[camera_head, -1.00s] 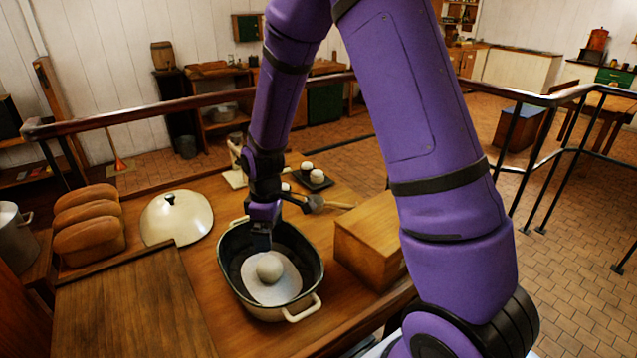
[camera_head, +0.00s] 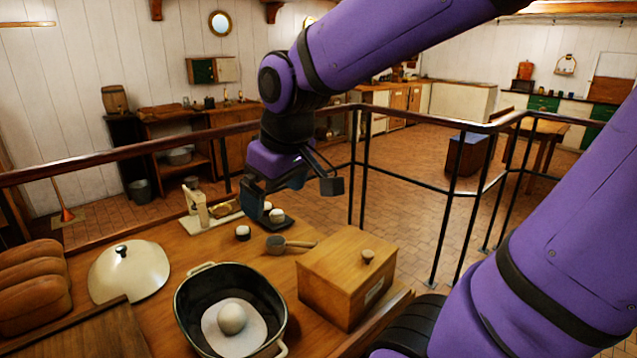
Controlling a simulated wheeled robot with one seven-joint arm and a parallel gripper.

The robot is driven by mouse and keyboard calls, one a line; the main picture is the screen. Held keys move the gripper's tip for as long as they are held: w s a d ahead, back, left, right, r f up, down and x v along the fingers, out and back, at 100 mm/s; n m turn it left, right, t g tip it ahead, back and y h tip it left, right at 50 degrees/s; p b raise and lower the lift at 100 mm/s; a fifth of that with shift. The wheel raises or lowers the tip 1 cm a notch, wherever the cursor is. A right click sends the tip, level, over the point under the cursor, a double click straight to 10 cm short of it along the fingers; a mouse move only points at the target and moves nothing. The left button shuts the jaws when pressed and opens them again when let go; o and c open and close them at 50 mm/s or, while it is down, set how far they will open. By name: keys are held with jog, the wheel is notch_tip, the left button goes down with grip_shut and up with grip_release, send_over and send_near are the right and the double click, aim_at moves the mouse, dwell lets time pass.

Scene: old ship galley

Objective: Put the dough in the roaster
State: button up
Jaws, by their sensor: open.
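The dough (camera_head: 232,318) is a pale round ball. It rests on a white sheet (camera_head: 255,338) inside the roaster (camera_head: 184,297), a dark oval pan with cream handles. The cream domed lid (camera_head: 128,275) with a black knob lies on the table to the left of the roaster. My gripper (camera_head: 298,190) is open and empty. It is raised above the back of the table, up and to the right of the roaster, apart from the dough.
A wooden box (camera_head: 345,265) with a knob stands right of the roaster. A small scoop (camera_head: 288,244) and small white-topped items (camera_head: 243,232) lie behind it. Bread loaves (camera_head: 35,285) and a wooden board (camera_head: 105,335) are at left. A railing (camera_head: 110,167) runs behind the table.

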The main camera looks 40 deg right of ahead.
jog(key=s+d+r+m+t, duration=0.1)
jog(key=s+r+m, duration=0.1)
jog(key=s, duration=0.7)
jog(key=shift+r+m+t, duration=0.3)
jog(key=shift+r+m, duration=0.1)
jog(key=shift+r, duration=0.5)
